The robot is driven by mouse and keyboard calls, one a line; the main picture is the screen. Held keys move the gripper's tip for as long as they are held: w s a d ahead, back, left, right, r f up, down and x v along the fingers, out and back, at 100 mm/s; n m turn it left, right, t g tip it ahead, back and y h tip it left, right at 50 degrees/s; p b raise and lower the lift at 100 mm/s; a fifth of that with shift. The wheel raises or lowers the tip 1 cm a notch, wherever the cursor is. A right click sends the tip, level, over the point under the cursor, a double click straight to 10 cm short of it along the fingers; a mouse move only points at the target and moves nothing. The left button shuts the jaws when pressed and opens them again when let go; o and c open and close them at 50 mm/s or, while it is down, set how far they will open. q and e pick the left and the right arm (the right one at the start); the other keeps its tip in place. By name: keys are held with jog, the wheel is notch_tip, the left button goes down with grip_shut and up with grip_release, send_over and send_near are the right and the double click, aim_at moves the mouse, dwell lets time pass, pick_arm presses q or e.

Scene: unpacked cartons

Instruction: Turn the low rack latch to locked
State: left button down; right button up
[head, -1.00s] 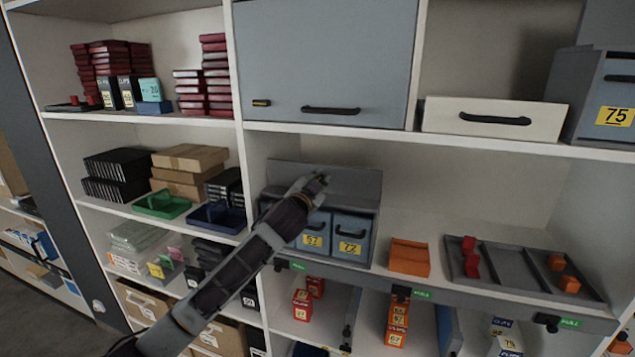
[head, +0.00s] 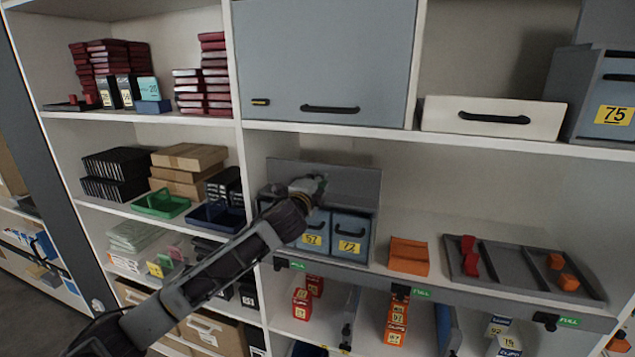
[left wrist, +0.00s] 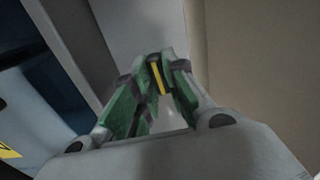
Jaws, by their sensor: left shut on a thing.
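My right gripper is not in view.
An orange box (head: 408,257) and a grey divided tray (head: 520,272) with red and orange pieces lie to the right on the same shelf. A closed grey cabinet door (head: 325,60) is above. The upright (head: 240,150) stands close left of the rack.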

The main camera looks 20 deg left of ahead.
pick_arm(q)
jog(key=shift+f+m, duration=0.1)
jog(key=shift+m, duration=0.3)
jog(key=c, duration=1.4)
grip_release()
jog(key=shift+c, duration=0.2)
jog(key=s, duration=1.2)
jog(key=shift+a, duration=0.2)
